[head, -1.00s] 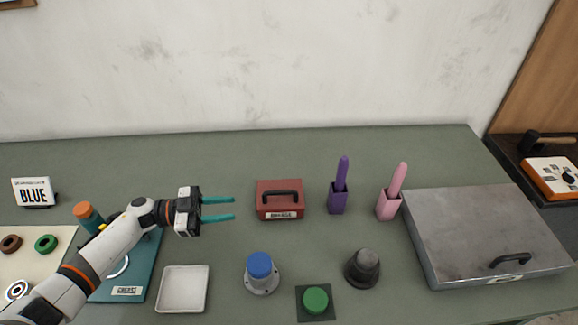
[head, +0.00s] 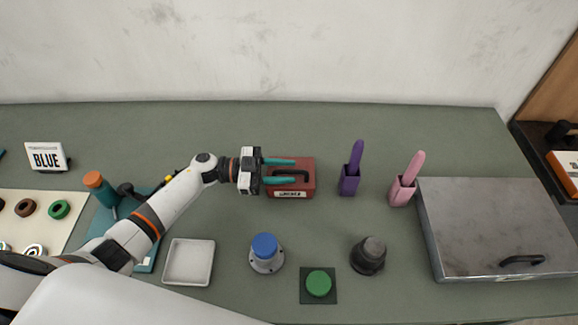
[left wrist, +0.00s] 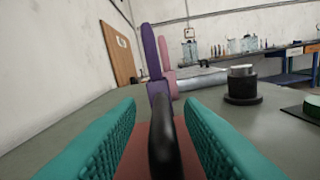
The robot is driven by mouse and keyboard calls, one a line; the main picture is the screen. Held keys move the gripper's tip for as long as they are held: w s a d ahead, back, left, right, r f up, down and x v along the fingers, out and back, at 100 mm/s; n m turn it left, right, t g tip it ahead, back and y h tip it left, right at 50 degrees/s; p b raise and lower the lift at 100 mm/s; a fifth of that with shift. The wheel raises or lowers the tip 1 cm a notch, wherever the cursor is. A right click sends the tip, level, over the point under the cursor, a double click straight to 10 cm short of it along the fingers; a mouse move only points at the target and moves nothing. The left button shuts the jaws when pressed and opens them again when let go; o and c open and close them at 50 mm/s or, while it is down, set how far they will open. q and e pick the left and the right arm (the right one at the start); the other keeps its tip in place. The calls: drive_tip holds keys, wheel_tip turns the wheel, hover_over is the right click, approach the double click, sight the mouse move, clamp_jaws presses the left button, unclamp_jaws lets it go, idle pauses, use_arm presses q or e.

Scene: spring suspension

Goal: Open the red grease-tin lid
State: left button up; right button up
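The red grease tin (head: 306,186) stands in the middle of the table with its lid down. Its black handle (head: 300,173) runs across the lid. My left gripper (head: 279,171) is over the tin, its two teal fingers pointing right. In the left wrist view the handle (left wrist: 163,140) stands between the open fingers (left wrist: 160,135), with a gap on each side. The red lid (left wrist: 135,165) shows below the handle. My right gripper is not in either view.
Purple (head: 350,180) and pink (head: 403,190) holders stand right of the tin. A blue-topped knob (head: 265,250), green button (head: 319,284), dark knob (head: 369,256) and white tray (head: 189,262) are in front. A large metal box (head: 490,225) fills the right.

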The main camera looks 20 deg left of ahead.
use_arm(q)
drive_tip(key=shift+w+d, duration=0.1)
drive_tip(key=shift+d, duration=0.6)
clamp_jaws()
drive_tip(key=shift+r, duration=0.2)
